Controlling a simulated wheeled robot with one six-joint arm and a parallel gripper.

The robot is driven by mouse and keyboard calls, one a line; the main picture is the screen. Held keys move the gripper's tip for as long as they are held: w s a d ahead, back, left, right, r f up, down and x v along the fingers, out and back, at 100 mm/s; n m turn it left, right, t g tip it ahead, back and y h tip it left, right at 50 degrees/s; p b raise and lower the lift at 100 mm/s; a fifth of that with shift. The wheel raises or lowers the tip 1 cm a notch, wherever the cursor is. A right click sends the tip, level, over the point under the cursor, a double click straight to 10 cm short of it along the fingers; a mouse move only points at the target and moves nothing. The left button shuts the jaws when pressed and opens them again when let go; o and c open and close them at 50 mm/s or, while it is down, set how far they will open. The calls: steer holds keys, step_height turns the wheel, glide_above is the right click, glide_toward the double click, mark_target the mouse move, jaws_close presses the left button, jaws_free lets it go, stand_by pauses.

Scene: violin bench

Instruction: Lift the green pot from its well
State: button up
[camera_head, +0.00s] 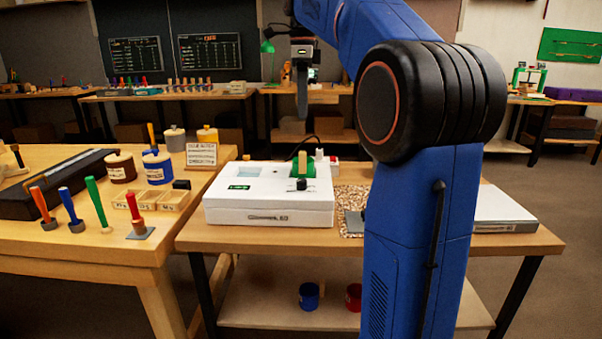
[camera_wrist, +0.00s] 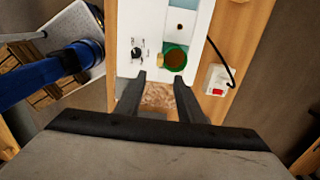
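The green pot (camera_wrist: 176,60) sits in the top of a white warmer box (camera_wrist: 150,30). From above, its round green rim shows with brown inside. In the head view, green (camera_head: 304,169) shows at the back of the warmer (camera_head: 268,213), behind a black knob (camera_head: 302,184). My gripper (camera_wrist: 160,77) is open and empty, its two fingers apart and pointing toward the pot's edge of the warmer. In the head view my gripper (camera_head: 302,104) hangs well above the warmer. The pot's lower part is hidden in the box.
A black cord runs to a white socket with a red switch (camera_wrist: 217,79) beside the warmer. A cork-like mat (camera_head: 353,198) lies at its right. The left bench holds tools, jars and small trays. A blue pot (camera_head: 309,296) and a red pot (camera_head: 353,297) stand on the lower shelf.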

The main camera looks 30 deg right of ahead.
mark_target(302, 154)
step_height(302, 154, down, 14)
jaws_close()
stand_by(0.7)
